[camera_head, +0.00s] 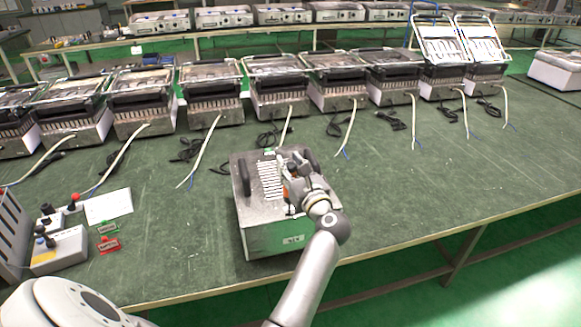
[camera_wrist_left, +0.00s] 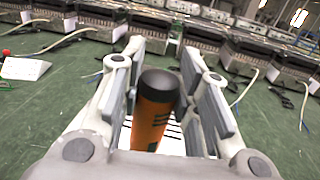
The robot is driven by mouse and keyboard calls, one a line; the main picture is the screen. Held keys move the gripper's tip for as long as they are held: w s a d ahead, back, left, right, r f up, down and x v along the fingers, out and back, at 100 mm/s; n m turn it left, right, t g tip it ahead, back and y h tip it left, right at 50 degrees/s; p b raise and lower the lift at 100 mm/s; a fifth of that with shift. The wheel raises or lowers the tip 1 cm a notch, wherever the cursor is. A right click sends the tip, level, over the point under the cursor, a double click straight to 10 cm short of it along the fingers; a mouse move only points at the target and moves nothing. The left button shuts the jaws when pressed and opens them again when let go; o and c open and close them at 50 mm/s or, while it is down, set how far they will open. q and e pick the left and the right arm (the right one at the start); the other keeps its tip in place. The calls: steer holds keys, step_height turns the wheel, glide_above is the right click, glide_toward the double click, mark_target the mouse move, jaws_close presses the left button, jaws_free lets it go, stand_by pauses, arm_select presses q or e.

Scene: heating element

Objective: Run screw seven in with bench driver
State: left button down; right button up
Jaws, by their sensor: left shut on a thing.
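My left gripper (camera_head: 291,184) is over the top of a metal heating unit (camera_head: 246,218) near the front of the bench. It is shut on the bench driver, which has an orange body and a black end; a bit of orange (camera_head: 286,193) shows beside the fingers. In the left wrist view the driver (camera_wrist_left: 152,118) stands between the two finger pads, roughly upright and slightly tilted. The driver's tip and screw seven are hidden or too small to tell. I cannot tell whether the tip touches a screw. My right gripper is not in view.
A row of similar heating units (camera_head: 210,95) with loose cables stands along the back of the green bench (camera_head: 420,205). The bench to the right is clear.

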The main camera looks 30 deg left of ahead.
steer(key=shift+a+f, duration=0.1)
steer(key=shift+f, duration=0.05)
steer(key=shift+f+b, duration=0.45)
steer(key=shift+b, duration=0.1)
stand_by(2.0)
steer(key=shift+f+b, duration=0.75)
stand_by(4.5)
